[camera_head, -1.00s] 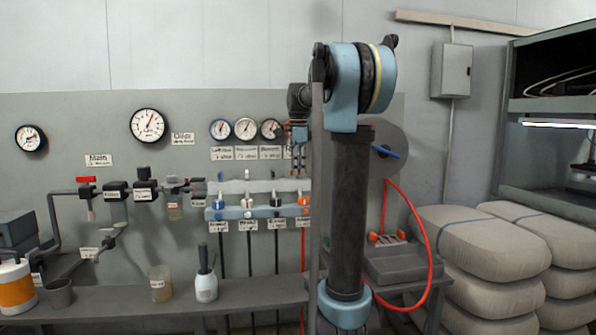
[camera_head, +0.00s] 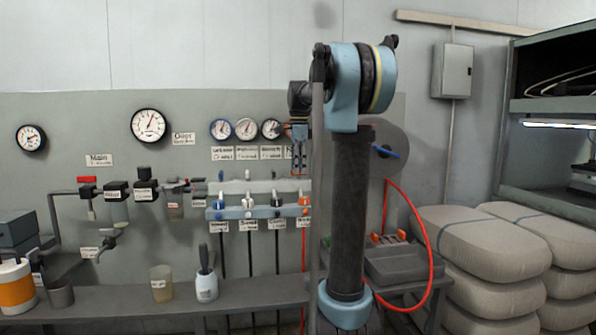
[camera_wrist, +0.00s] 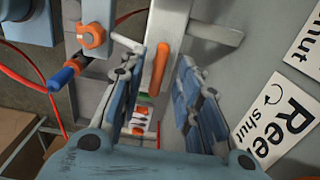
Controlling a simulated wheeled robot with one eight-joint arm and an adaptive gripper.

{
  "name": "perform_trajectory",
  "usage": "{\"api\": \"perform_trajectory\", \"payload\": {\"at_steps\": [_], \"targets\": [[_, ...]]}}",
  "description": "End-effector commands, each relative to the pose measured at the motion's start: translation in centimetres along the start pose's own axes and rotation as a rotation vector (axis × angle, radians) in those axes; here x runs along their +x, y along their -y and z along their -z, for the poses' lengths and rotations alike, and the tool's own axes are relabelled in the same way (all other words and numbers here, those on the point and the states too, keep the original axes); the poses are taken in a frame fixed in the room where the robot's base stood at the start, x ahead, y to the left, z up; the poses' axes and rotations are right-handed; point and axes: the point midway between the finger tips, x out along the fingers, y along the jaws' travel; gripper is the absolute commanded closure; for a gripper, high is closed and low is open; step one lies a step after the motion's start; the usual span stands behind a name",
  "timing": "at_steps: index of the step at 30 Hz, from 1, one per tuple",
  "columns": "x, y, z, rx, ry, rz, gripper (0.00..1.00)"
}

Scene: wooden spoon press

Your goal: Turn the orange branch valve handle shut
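The orange branch valve handle (camera_wrist: 157,70) is a narrow bar in the wrist view, lying lengthwise between my gripper's fingers. My gripper (camera_wrist: 158,62) is open, with a blue jointed finger on each side of the handle. A gap shows between the handle and the right finger; whether the left finger touches it I cannot tell. In the head view the orange valve (camera_head: 304,201) sits at the right end of the pale blue manifold. My gripper (camera_head: 299,135) is above it there, small and partly hidden by my arm.
Other manifold valves (camera_head: 248,202) stand in a row to the left. A second orange fitting (camera_wrist: 93,36) with a blue-tipped part is left of the fingers. A red hose (camera_head: 414,215) loops at the right. A bench (camera_head: 130,300) runs below.

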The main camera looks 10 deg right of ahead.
Motion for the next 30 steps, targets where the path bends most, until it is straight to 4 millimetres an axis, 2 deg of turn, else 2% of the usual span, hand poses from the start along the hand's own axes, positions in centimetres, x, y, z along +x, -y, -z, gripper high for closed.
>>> {"api": "perform_trajectory", "payload": {"at_steps": [12, 18, 24, 30], "targets": [[-7.3, 0.1, 0.0, 0.000, 0.000, 0.000, 0.69], [-9.9, 0.2, 0.0, 0.000, 0.000, 0.000, 0.69], [-11.0, 0.2, 0.0, 0.000, 0.001, 0.000, 0.69], [-11.1, 0.2, 0.0, 0.000, 0.001, 0.000, 0.69]]}}
